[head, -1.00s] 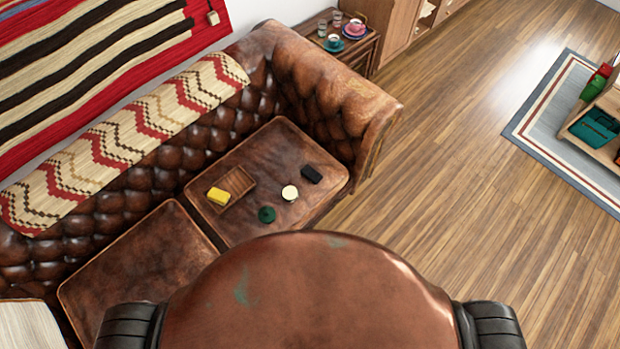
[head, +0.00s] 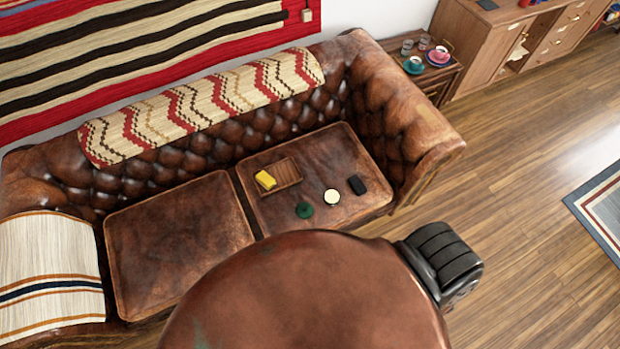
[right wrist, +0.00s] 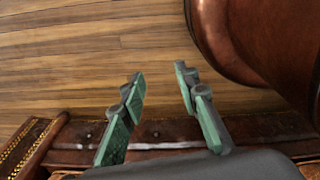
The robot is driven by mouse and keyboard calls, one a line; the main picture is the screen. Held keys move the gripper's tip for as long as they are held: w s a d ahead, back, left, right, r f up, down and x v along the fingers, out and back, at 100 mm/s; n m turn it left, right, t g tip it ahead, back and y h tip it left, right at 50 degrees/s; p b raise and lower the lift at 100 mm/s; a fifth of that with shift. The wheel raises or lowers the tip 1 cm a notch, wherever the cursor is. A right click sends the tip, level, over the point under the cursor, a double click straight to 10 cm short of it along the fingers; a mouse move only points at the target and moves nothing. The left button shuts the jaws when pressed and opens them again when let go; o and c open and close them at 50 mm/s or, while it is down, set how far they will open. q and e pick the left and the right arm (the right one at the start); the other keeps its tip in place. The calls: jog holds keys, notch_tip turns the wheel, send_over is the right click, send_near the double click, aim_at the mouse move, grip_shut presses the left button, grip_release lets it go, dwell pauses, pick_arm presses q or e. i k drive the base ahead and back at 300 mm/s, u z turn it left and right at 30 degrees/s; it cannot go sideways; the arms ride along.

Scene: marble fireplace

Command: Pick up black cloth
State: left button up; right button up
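A small black item (head: 357,185), which may be the folded black cloth, lies on the right seat cushion of the brown leather sofa (head: 428,150), near the cushion's right front corner. My right gripper (right wrist: 160,95) shows in the right wrist view with its two green-padded fingers apart and nothing between them. It is over the wooden floor, close to a brown leather edge. Neither gripper shows in the head view. The black item does not show in the right wrist view.
Beside the black item are a cream round piece (head: 332,197), a dark green round piece (head: 304,210) and a wooden tray (head: 287,173) with a yellow block (head: 265,180). A side table (head: 440,75) with cups stands behind the sofa's right arm.

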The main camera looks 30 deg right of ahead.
aim_at(358, 187)
jog(key=u, duration=0.75)
jog(key=k, duration=0.75)
jog(key=z, duration=0.85)
